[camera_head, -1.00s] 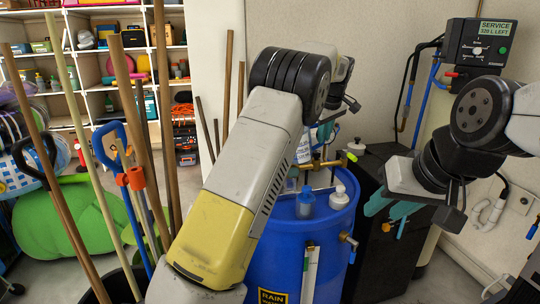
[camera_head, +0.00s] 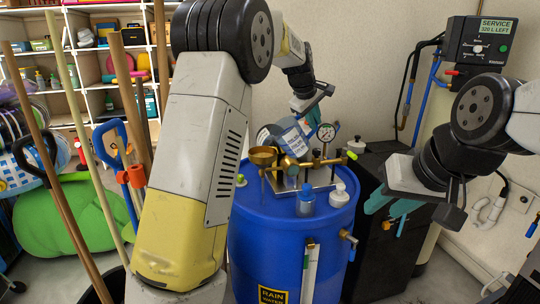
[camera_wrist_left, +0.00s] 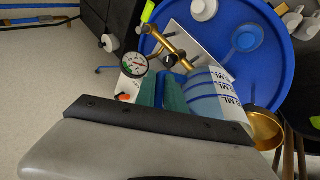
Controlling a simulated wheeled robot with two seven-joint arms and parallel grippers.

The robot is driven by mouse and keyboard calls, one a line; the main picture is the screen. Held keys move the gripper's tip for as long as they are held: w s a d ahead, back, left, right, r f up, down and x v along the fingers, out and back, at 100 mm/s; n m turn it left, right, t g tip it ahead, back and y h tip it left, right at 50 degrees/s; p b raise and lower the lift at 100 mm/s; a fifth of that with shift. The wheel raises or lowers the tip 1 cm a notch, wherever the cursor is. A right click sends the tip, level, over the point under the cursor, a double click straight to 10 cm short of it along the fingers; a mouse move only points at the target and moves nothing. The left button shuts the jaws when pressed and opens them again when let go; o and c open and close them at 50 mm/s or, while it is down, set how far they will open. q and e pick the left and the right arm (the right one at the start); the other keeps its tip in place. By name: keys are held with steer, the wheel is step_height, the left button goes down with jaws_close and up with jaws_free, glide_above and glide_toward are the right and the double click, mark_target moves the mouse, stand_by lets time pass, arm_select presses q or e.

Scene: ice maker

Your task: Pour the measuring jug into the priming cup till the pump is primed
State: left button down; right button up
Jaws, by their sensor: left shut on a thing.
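The measuring jug (camera_head: 292,137), clear with white-and-blue labelling, is held tilted above the drum top, its round end facing left. It also shows in the left wrist view (camera_wrist_left: 208,92). The brass priming cup (camera_head: 263,155) stands on the drum just left of and below the jug; it shows at the jug's end in the left wrist view (camera_wrist_left: 266,129). My left gripper (camera_head: 303,112) is shut on the jug; its teal fingers show in the left wrist view (camera_wrist_left: 168,93). I cannot see liquid flowing. My right gripper (camera_head: 388,208) is open and empty, right of the drum.
A pressure gauge (camera_head: 326,132) and brass pipework stand close beside the jug on the blue drum (camera_head: 270,240). A black cabinet (camera_head: 390,255) stands at right; poles stand at left.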

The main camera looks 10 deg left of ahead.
arm_select(q)
steer(key=shift+a+r+p, duration=0.2)
steer(key=shift+r+p, duration=0.2)
steer(key=shift+s+a+r+h+p, duration=0.15)
steer(key=shift+h+p, duration=0.15)
steer(key=shift+s+a+r+n+t+h+p, duration=0.2)
steer(key=shift+a+t+h+p, duration=0.15)
steer(key=shift+p, duration=0.3)
steer(key=shift+s+a+r+n+t+h+p, duration=0.1)
steer(key=shift+a+r+t+h+p, duration=0.2)
steer(key=shift+p, duration=0.35)
stand_by(0.8)
steer(key=shift+s+a+r+h+p, duration=0.15)
steer(key=shift+a+h+p, duration=0.1)
steer(key=shift+p, duration=0.85)
steer(key=shift+s+a+r+t+h, duration=0.15)
steer(key=shift+a+r+t+h, duration=0.15)
steer(key=shift+h, duration=0.2)
stand_by(3.6)
